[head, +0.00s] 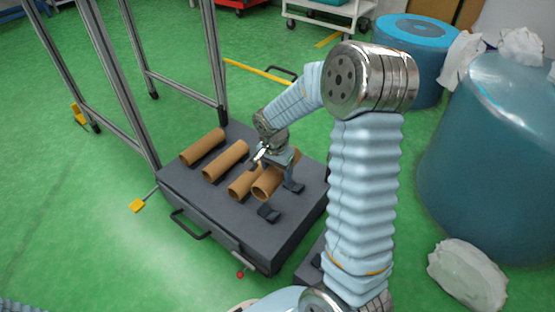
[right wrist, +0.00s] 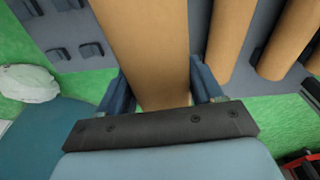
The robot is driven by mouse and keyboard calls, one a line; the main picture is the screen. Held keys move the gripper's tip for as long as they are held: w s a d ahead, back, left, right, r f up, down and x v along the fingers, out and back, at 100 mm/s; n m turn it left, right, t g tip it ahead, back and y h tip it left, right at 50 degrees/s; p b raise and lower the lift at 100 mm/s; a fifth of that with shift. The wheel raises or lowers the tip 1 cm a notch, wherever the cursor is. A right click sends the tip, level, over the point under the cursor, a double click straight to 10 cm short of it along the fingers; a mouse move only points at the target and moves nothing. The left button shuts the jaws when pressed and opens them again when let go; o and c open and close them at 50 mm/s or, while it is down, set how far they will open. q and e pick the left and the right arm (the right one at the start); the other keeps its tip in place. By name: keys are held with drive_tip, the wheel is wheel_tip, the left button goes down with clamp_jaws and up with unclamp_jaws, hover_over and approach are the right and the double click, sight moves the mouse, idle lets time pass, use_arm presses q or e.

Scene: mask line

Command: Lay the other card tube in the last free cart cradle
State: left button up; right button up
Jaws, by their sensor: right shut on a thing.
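My right gripper (head: 276,160) is shut on a brown card tube (head: 268,184) over the right part of the dark grey cart (head: 222,218). In the right wrist view, this tube (right wrist: 148,45) lies between the two blue-grey fingers. Three other card tubes lie side by side on the cart, at left (head: 203,147), middle (head: 226,160) and beside the held one (head: 242,187). A bare cradle shows to the right of the held tube, with a front block (head: 268,213) and a rear block (head: 294,187). The held tube's height above the cart is hard to tell. My left gripper is not in view.
A metal frame (head: 120,80) stands at the cart's left and back. Large blue rolls (head: 495,150) and a white crumpled bundle (head: 467,275) are at the right. The cart has a black handle (head: 190,226) in front. Green floor is open at left.

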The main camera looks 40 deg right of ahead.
drive_tip(key=shift+s+d+r+m, duration=0.15)
drive_tip(key=shift+d+m, duration=0.25)
drive_tip(key=shift+d, duration=0.15)
drive_tip(key=shift+d+f, duration=0.1)
drive_tip(key=shift+f, duration=0.1)
wheel_tip(320, 180, down, 10)
drive_tip(key=b, duration=0.7)
drive_tip(key=shift+s+r, duration=0.1)
drive_tip(key=shift+r, duration=0.15)
drive_tip(key=shift+f, duration=0.65)
drive_tip(key=shift+f, duration=0.45)
drive_tip(key=o, duration=1.1)
drive_tip(key=shift+o, duration=0.2)
drive_tip(key=shift+r, duration=0.1)
